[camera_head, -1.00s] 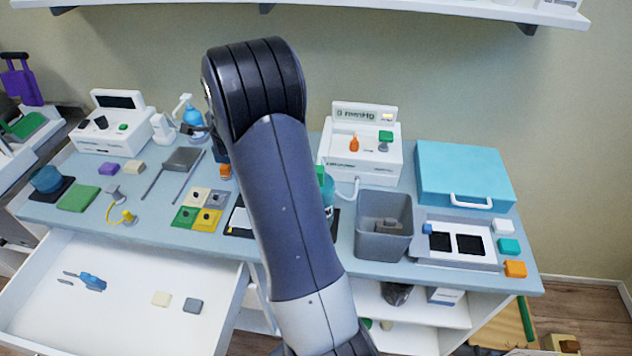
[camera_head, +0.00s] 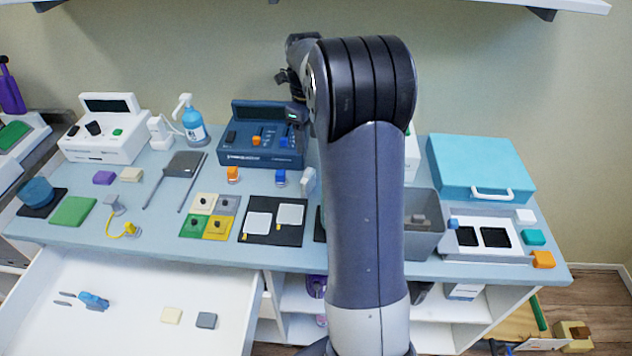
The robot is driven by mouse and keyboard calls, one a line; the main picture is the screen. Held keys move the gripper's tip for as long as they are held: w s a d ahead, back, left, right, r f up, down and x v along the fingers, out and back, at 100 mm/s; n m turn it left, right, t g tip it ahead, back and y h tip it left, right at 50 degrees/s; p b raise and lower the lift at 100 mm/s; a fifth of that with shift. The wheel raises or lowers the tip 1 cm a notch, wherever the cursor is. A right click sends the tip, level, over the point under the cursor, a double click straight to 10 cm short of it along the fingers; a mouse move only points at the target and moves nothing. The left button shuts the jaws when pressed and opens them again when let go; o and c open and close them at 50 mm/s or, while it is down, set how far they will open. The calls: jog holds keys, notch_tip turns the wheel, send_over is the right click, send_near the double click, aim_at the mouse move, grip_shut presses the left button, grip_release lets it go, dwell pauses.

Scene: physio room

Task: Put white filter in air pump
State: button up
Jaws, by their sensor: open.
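A small white block (camera_head: 525,215), which may be the white filter, lies at the right end of the counter. It is in a row with a teal block (camera_head: 534,237) and an orange block (camera_head: 543,259). A white machine (camera_head: 411,158), which may be the air pump, stands at the back; my arm hides nearly all of it, and I cannot read its front. My gripper (camera_head: 292,88) is open, above the dark blue console (camera_head: 262,152) and far left of the white block. Its fingertips are small and partly hidden by my arm.
A grey bin (camera_head: 424,240) and a light tray with two black panels (camera_head: 455,257) stand left of the blocks. A teal case (camera_head: 470,160) is behind them. An open drawer (camera_head: 130,330) juts out at front left. A shelf (camera_head: 420,3) hangs above.

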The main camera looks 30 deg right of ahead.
send_over(308, 170)
jog(key=f, duration=0.4)
jog(key=shift+w+d+f, duration=0.15)
jog(key=shift+w+f, duration=0.05)
jog(key=shift+f, duration=0.15)
jog(key=shift+s+f+p, duration=0.15)
jog(key=shift+f+p, duration=0.55)
jog(key=shift+f, duration=2)
jog(key=shift+c, duration=0.4)
grip_shut()
